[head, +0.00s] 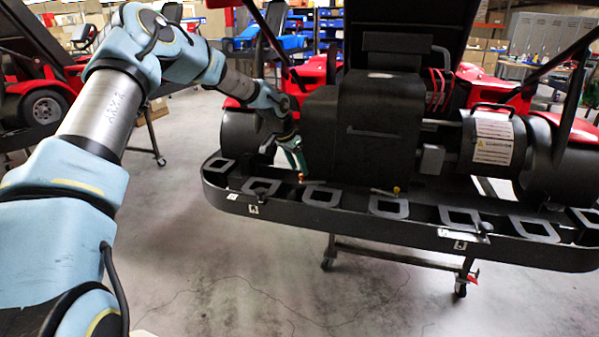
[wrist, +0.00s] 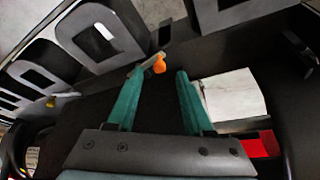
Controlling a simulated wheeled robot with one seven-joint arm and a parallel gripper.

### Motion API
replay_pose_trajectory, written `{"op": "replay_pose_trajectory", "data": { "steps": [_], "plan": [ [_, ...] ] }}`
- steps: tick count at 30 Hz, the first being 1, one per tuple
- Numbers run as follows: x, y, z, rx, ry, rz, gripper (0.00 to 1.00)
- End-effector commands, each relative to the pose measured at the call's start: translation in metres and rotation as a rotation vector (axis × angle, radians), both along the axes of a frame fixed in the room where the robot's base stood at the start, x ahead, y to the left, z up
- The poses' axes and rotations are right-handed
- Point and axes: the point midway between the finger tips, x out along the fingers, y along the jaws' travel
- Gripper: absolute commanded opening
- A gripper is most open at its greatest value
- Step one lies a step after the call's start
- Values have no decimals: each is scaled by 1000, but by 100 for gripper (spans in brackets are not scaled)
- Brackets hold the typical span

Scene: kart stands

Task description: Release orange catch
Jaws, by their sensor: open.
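The orange catch (wrist: 158,65) is a small rounded orange knob by the black bumper frame in the wrist view. In the head view it is a tiny orange spot (head: 301,177) at the bumper's inner edge, just below my gripper (head: 294,155). In the wrist view, my gripper (wrist: 161,74) has its two green fingers apart. The catch lies between the fingertips, close to the left one. A small metal piece beside the catch overlaps the left fingertip; I cannot tell whether they touch. Nothing is held.
The black kart bumper (head: 335,217) with its looped brackets runs across below my gripper. A black central housing (head: 380,125) stands close on the right. A second, yellow catch (head: 396,190) is further right along the bumper. Open floor (head: 190,250) lies in front of the stand.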

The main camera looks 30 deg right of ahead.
Motion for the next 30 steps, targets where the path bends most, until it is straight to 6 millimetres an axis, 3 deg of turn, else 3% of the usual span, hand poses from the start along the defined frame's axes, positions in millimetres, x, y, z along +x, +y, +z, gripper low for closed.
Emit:
{"op": "replay_pose_trajectory", "data": {
  "steps": [9,15,30],
  "plan": [
    [-6,23,56,-1,-4,2,52],
    [-8,31,77,-2,-2,2,52],
    [-10,32,81,-1,0,0,52]
  ]
}}
